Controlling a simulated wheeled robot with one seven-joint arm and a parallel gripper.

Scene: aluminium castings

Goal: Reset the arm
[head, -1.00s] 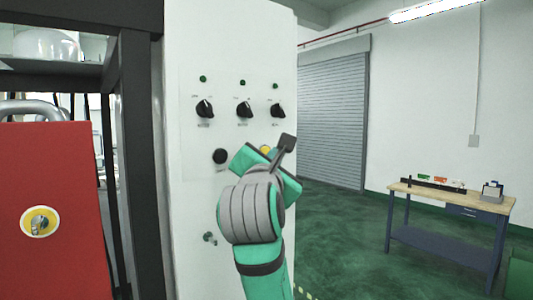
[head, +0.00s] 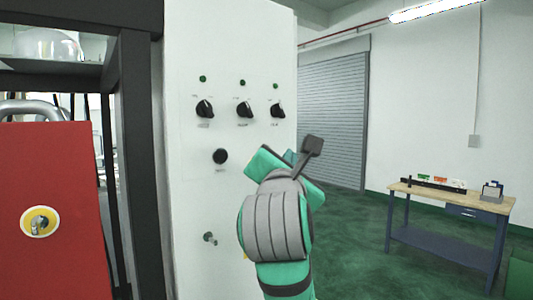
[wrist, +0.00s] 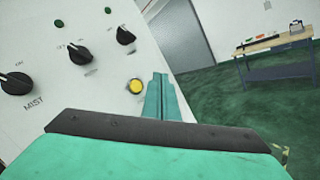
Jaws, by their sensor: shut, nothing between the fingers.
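My green arm stands in front of the right side of a white control panel (head: 183,205) in the head view. My gripper (wrist: 161,82) shows in the wrist view as two green fingers closed together, with nothing between them. A yellow button (wrist: 136,87) on the panel appears just left of the fingertips; whether they touch it is unclear, though a gap shows in the picture. In the head view the arm hides this button and most of the gripper.
The panel has three black knobs (head: 244,110), green lamps (head: 242,83), a black button (head: 220,156) and a small key-like fitting (head: 210,238). A red box (head: 60,180) and dark frame (head: 140,160) stand left. Open floor (head: 365,215) and a workbench (head: 450,200) lie right.

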